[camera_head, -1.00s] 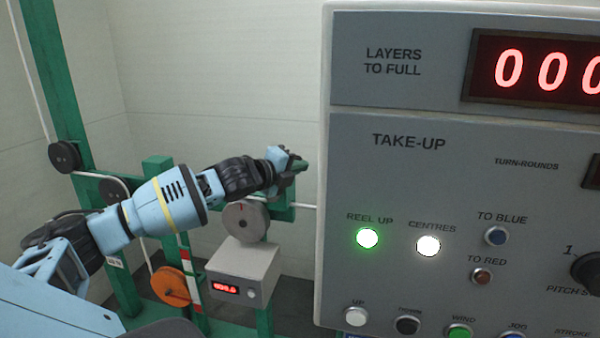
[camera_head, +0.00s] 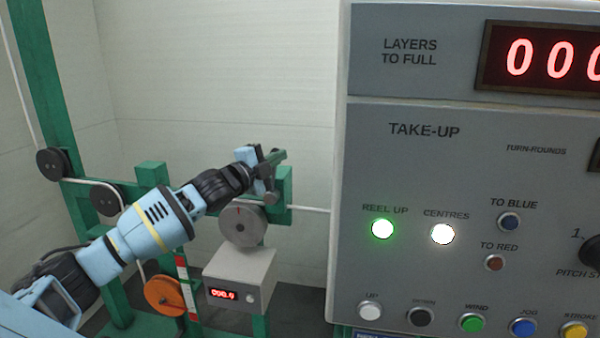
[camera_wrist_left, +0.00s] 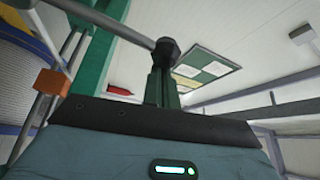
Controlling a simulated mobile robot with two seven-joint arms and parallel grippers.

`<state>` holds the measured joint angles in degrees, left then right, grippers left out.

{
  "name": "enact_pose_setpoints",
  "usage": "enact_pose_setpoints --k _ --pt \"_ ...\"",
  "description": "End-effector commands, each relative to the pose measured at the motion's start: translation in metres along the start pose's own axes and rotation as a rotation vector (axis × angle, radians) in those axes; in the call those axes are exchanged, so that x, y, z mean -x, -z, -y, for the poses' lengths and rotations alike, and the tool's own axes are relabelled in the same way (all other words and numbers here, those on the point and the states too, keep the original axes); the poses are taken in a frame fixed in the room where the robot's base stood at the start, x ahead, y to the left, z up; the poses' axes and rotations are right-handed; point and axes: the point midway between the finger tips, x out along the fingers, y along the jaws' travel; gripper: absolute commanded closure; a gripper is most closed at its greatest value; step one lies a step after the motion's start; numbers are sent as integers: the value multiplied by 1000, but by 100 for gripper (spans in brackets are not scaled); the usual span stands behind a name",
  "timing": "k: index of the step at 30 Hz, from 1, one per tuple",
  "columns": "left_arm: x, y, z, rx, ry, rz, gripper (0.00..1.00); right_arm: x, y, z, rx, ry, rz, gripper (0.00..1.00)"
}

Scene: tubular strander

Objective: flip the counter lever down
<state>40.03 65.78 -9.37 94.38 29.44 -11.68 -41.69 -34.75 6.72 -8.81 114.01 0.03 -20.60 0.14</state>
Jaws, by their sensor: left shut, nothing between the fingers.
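The counter is a grey box (camera_head: 240,278) with a small red display, low in the middle of the head view. A grey measuring wheel (camera_head: 240,232) with a red mark sits above it. My left gripper (camera_head: 277,158) is shut and empty, above the wheel near the top of the green post. In the left wrist view, a grey rod with a dark knob (camera_wrist_left: 166,48) crosses just beyond my shut green fingers (camera_wrist_left: 160,88). It looks like the lever; I cannot tell whether the fingers touch it. My right gripper is not in view.
The large grey take-up panel (camera_head: 420,165) fills the right, with lit REEL UP and CENTRES lamps. Green posts (camera_head: 38,90) and an orange wheel (camera_head: 165,296) stand left of the counter. The pale wall behind leaves open space above my left gripper.

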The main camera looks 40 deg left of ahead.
Motion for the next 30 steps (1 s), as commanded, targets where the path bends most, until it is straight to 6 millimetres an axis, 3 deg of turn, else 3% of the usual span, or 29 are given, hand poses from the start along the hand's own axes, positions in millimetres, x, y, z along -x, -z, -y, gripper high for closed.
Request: enact_pose_setpoints --k 10,30 --pt "9 -14 9 21 15 -1 100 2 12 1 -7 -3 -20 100" --pt "10 -17 8 20 12 1 100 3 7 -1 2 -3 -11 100"
